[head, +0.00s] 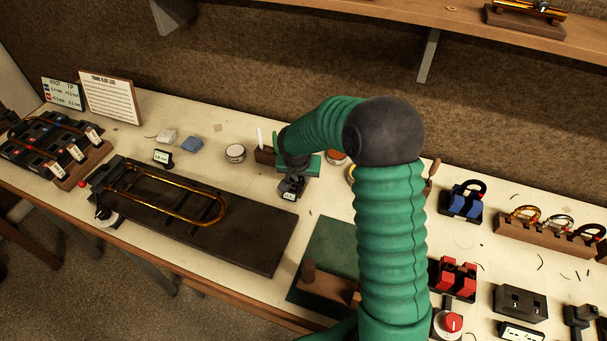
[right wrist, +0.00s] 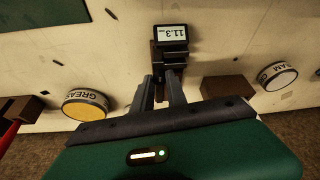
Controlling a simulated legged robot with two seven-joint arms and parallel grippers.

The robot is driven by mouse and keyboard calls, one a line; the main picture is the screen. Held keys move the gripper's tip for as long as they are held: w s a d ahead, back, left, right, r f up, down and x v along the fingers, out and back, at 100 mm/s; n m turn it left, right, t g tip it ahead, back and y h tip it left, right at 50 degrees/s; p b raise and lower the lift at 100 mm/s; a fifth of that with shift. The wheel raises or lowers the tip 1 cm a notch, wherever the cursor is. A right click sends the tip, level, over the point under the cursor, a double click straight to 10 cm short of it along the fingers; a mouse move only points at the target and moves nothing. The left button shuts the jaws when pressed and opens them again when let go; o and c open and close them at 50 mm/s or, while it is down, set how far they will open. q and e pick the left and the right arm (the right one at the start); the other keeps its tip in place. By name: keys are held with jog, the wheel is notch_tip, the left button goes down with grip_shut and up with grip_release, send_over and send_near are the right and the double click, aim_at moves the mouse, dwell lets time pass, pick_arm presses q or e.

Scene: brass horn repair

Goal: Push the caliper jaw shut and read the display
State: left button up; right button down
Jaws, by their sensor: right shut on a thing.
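The caliper (head: 290,193) is a small dark device with a lit display, standing on the bench near the middle of the head view. In the right wrist view its display (right wrist: 171,37) sits at the top; the digits are upside down and seem to read 11.3. My right gripper (right wrist: 163,88) reaches to the dark jaw part just below the display and is shut on it. In the head view the right gripper (head: 291,178) is partly hidden behind its own wrist. The exact gap between the caliper jaws cannot be made out. My left gripper does not show.
A dark slab (head: 250,235) with a brass slide (head: 180,208) lies at left. Red clamps (head: 455,278) and a blue clamp (head: 463,203) stand at right. My right arm hides the middle bench.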

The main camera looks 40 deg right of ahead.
jog(key=shift+s+a+r, duration=0.15)
jog(key=shift+a+r, duration=0.05)
jog(key=shift+a, duration=0.35)
jog(key=c, duration=1.8)
grip_release()
jog(key=o, duration=0.5)
jog(key=shift+s+a, duration=0.15)
jog(key=shift+a, duration=0.1)
jog(key=p+v, duration=0.1)
jog(key=v, duration=1.5)
jog(key=shift+s+a+r, duration=0.1)
jog(key=shift+a+r, duration=0.15)
jog(key=shift+r, duration=0.1)
jog(key=shift+d, duration=0.1)
